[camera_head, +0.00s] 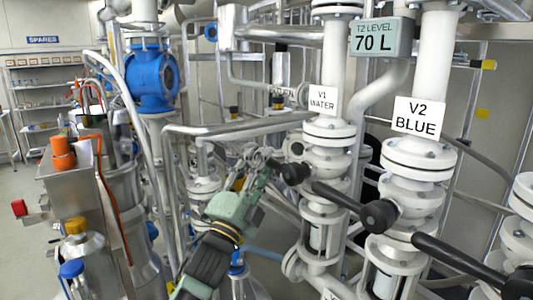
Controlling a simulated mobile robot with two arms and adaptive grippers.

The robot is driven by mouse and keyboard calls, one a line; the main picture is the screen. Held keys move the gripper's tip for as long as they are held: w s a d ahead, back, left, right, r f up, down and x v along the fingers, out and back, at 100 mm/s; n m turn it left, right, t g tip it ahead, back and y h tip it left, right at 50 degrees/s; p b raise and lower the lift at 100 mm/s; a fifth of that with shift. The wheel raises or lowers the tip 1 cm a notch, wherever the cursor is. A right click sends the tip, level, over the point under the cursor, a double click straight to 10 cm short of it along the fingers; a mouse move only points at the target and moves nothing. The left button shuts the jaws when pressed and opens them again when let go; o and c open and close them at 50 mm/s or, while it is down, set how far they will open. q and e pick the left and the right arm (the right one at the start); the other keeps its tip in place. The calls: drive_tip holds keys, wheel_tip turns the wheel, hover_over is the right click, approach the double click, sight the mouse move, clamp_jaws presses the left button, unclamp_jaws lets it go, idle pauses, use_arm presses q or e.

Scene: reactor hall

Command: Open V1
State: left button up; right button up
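The V1 valve (328,130) is a white flanged valve on a vertical pipe, under a white sign (323,101) reading "V1 WATER". A dark lever (340,198) slants from its middle down to the right and ends in a black knob (378,215). Another black knob (294,172) lies just left of the V1 body; which lever it belongs to is unclear. My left gripper (264,160) is left of V1, its fingers close beside that left knob. Whether they touch it, or are open or shut, I cannot tell. My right gripper is not in view.
The V2 valve (415,160), signed "V2 BLUE", stands to the right, with a dark lever (465,262) reaching right. A display (378,38) reads "T2 LEVEL 70 L". Pipes surround my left arm. A metal stand with bottles (80,250) is at left; open floor lies beyond.

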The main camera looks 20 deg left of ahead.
use_arm(q)
drive_tip(key=x, duration=0.2)
drive_tip(key=shift+w+d, duration=0.2)
drive_tip(key=shift+w, duration=0.15)
drive_tip(key=shift+w+p, duration=0.2)
drive_tip(key=shift+p, duration=0.1)
drive_tip(key=c, duration=0.9)
clamp_jaws()
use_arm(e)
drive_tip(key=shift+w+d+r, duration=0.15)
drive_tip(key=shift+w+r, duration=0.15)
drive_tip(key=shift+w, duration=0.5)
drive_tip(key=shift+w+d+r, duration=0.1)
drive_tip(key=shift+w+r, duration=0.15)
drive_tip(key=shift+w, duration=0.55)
